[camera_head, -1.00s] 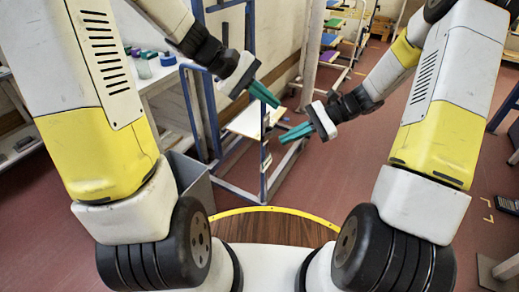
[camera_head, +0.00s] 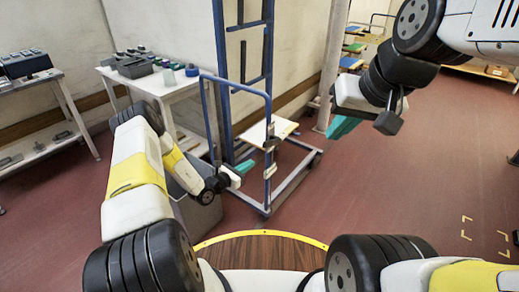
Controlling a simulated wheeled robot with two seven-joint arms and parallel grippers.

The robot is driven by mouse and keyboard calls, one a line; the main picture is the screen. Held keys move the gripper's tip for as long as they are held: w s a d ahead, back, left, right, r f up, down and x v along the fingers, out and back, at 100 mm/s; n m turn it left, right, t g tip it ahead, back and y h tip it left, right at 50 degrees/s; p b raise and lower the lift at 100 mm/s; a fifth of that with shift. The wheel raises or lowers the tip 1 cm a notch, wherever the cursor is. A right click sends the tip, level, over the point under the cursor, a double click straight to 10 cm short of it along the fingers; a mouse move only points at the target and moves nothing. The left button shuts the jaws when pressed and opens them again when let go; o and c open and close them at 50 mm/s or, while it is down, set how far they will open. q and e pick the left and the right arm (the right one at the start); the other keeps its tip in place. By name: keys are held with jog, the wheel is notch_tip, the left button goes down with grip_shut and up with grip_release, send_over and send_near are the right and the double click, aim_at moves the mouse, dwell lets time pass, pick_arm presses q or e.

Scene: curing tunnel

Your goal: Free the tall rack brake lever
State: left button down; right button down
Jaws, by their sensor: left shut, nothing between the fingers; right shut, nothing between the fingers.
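A tall blue wheeled rack (camera_head: 230,75) stands in the middle of the head view. It has a white shelf board (camera_head: 255,135) and a low base frame on casters. Small grey metal fittings (camera_head: 270,144) sit on its near right post; I cannot tell which of them is the brake lever. My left gripper (camera_head: 245,167), with teal fingers, is shut and empty just left of this post. Whether it touches the rack is unclear. My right gripper (camera_head: 343,127), with teal fingers, is shut and empty, raised to the right of the rack.
A white table (camera_head: 165,88) with dark trays and small coloured blocks stands left of the rack. A grey bin (camera_head: 200,212) is below my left arm. A shelf with a dark device (camera_head: 25,64) is at far left. A pale pillar (camera_head: 333,60) stands behind.

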aim_at(270, 141)
pick_arm(q)
jog(key=w+d+n, duration=0.1)
jog(key=w+d, duration=0.4)
jog(key=w, duration=0.3)
jog(key=shift+w+d+y, duration=0.3)
jog(key=shift+d+y, duration=0.05)
jog(key=shift+y, duration=0.05)
